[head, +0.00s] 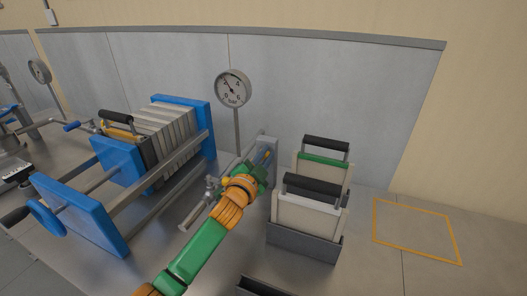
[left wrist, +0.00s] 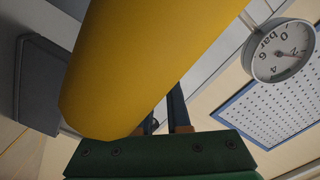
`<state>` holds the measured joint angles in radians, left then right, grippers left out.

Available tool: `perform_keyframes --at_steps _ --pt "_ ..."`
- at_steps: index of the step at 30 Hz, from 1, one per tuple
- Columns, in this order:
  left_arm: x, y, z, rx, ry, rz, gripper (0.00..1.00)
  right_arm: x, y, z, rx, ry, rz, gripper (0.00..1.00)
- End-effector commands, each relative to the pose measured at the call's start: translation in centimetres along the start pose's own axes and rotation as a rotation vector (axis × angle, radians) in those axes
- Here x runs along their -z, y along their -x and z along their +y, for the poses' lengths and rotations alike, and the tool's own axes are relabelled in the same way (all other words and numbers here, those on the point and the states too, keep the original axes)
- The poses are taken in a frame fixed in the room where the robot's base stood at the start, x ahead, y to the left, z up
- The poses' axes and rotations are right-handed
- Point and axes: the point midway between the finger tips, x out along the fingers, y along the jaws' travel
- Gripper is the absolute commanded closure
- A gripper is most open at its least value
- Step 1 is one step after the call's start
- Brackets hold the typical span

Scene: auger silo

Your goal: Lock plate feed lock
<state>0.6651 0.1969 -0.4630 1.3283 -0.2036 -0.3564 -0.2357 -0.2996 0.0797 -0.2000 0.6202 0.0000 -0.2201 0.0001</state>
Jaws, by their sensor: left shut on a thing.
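My left gripper (head: 263,159), on a green and orange arm, reaches a grey upright block (head: 266,145) right of the filter press. It is shut on a yellow handle (head: 267,153), of which only a small bit shows in the head view. In the left wrist view the yellow handle (left wrist: 150,60) is a thick bar close to the camera, crossing in front of the dark blue fingers (left wrist: 176,106). The bar hides most of the fingers and their contact. The lock's exact position cannot be told. My right gripper is not in view.
The filter press with pale plates (head: 168,137) and blue ends stands left. A pressure gauge (head: 233,88) rises behind the gripper. An orange outlined area (head: 417,230) at far right is empty.

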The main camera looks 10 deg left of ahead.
Motion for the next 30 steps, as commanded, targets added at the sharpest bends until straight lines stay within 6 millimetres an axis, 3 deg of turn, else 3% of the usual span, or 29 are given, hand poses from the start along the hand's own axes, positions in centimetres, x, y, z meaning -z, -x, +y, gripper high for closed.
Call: perform_keyframes --at_steps 15,30 --pt "-0.3 0.0 1.2 0.001 -0.464 0.001 1.00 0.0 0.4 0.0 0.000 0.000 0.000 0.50" --pt "-0.7 0.0 1.8 0.000 -0.705 0.000 1.00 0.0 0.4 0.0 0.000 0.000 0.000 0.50"
